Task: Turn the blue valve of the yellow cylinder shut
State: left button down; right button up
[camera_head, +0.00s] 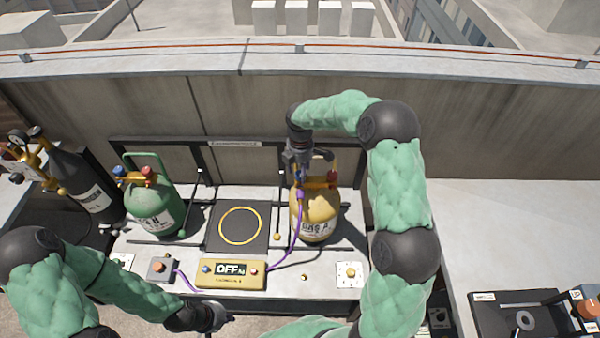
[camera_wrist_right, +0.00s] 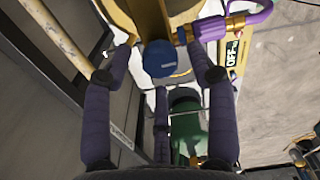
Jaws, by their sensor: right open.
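The yellow cylinder (camera_head: 315,222) stands upright at the right of the bench, a red valve knob (camera_head: 332,179) on its top. My right gripper (camera_head: 301,172) is at the left side of its top, hiding the blue valve in the head view. In the right wrist view the blue valve (camera_wrist_right: 160,58) shows between the spread fingertips of my right gripper (camera_wrist_right: 160,74), with a visible gap on both sides. The gripper is open and holds nothing. My left gripper (camera_head: 212,317) is low at the front of the bench, away from the cylinder; its fingers are unclear.
A green cylinder (camera_head: 155,208) stands at the left of the bench. A black pad with a yellow ring (camera_head: 262,243) lies between the cylinders. A purple hose (camera_head: 293,246) runs from the yellow cylinder to a yellow box (camera_head: 232,281) reading OFF. A dark rail and parapet wall (camera_head: 240,105) stand behind.

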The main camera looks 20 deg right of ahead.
jog(key=shift+f, duration=0.4)
jog(key=c, duration=1.2)
jog(key=shift+o, duration=0.2)
